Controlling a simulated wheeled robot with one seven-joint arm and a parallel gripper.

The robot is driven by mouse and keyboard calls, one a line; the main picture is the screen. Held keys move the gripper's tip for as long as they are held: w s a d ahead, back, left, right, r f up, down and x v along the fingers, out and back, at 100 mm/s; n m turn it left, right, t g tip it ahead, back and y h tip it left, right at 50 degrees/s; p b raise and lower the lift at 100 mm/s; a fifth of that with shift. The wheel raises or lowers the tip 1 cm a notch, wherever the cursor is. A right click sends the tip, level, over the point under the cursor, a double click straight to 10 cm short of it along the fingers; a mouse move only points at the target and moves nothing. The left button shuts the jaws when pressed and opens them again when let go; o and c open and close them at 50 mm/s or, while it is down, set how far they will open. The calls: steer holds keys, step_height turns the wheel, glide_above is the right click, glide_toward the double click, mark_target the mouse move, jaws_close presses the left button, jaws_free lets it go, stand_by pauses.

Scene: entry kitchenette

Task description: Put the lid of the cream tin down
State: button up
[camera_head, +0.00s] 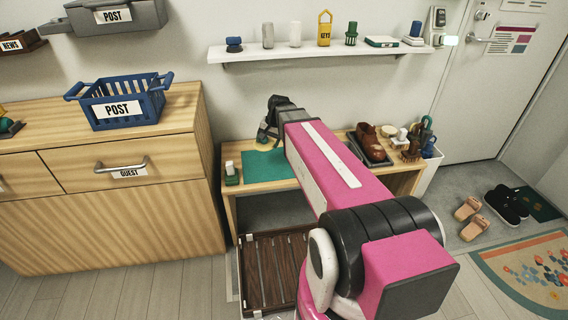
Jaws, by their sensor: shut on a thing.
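My gripper (265,133) is at the far end of my pink arm, above the back edge of the wooden bench (229,203) and near the green mat (268,164). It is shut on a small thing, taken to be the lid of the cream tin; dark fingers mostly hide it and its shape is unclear. It looks held above the mat, but the exact height cannot be told. A small pale round thing (390,131) lies on the bench's right part; I cannot tell whether it is the cream tin.
A small green-and-white bottle (231,173) stands left of the mat. A brown shoe (370,141) sits on a dark tray, with a brush (412,150) further right. A shelf (300,52) hangs above the bench. The mat's visible part is clear.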

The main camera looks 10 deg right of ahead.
steer(key=x, duration=0.2)
steer(key=shift+w+a+f, duration=0.1)
steer(key=shift+a+f, duration=0.1)
steer(key=shift+f, duration=0.1)
steer(key=shift+w+f+m, duration=0.1)
steer(key=shift+f+m, duration=0.2)
glide_above(286, 162)
steer(key=f, duration=0.6)
steer(key=shift+d+f, duration=0.2)
steer(key=shift+f, duration=0.2)
steer(key=shift+d+f, duration=0.1)
steer(key=shift+f, duration=1.9)
steer(key=shift+f, duration=0.65)
steer(key=o, duration=1.2)
steer(key=shift+s, duration=0.2)
steer(key=shift+f, duration=0.1)
steer(key=shift+f, duration=0.1)
steer(key=shift+c, duration=0.2)
